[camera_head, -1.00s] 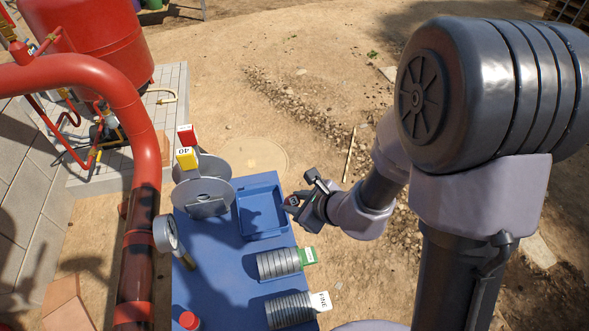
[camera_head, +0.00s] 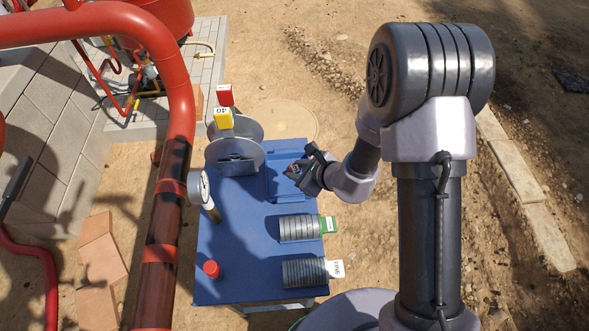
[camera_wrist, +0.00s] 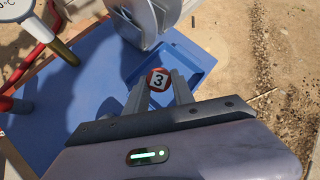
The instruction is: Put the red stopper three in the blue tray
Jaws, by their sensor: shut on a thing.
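In the head view my gripper (camera_head: 294,172) is over the right part of the blue tray, and the stopper is small and partly hidden there. The blue tray (camera_wrist: 196,58) lies beyond the stopper in the wrist view, apparently empty where visible. In the head view the tray (camera_head: 280,152) is partly covered by my gripper. I cannot tell the exact height of the stopper above it.
The tray is on a blue table (camera_head: 235,245). Grey discs with a yellow tag (camera_head: 223,118) and a red tag (camera_head: 225,95) stand left of it. Two ribbed cylinders (camera_head: 299,228) (camera_head: 304,272), a red-capped item (camera_head: 211,269) and a gauge (camera_head: 198,187) are nearby. A red pipe (camera_head: 170,200) runs left.

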